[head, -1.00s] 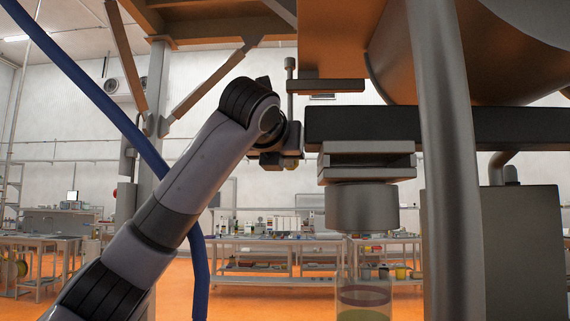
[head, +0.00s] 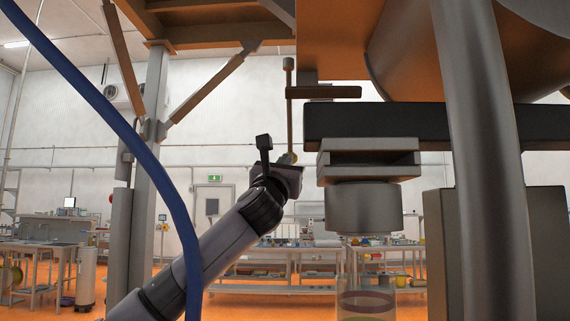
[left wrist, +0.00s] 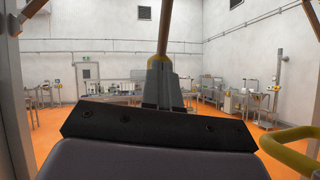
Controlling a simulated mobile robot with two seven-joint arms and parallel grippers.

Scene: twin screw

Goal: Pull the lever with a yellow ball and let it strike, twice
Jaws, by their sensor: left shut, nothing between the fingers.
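The lever is a thin upright rod (head: 289,115) hanging left of the dark horizontal beam, with a yellow ball (head: 291,157) at its lower end. My left gripper (head: 290,162) is right at the ball, reaching up from below with its wrist tilted. In the left wrist view the rod (left wrist: 166,28) rises above the fingers (left wrist: 162,84), and yellow parts of the ball (left wrist: 157,59) show behind the fingertips. The fingers are shut, with nothing held between them; whether they touch the ball I cannot tell. My right gripper is out of view.
A metal cylinder head (head: 365,207) under the dark beam (head: 400,125) is close right of my gripper. A thick grey post (head: 485,160) stands further right. A yellow rail (left wrist: 290,150) is close at the right in the left wrist view. Workbenches (head: 280,289) stand far behind.

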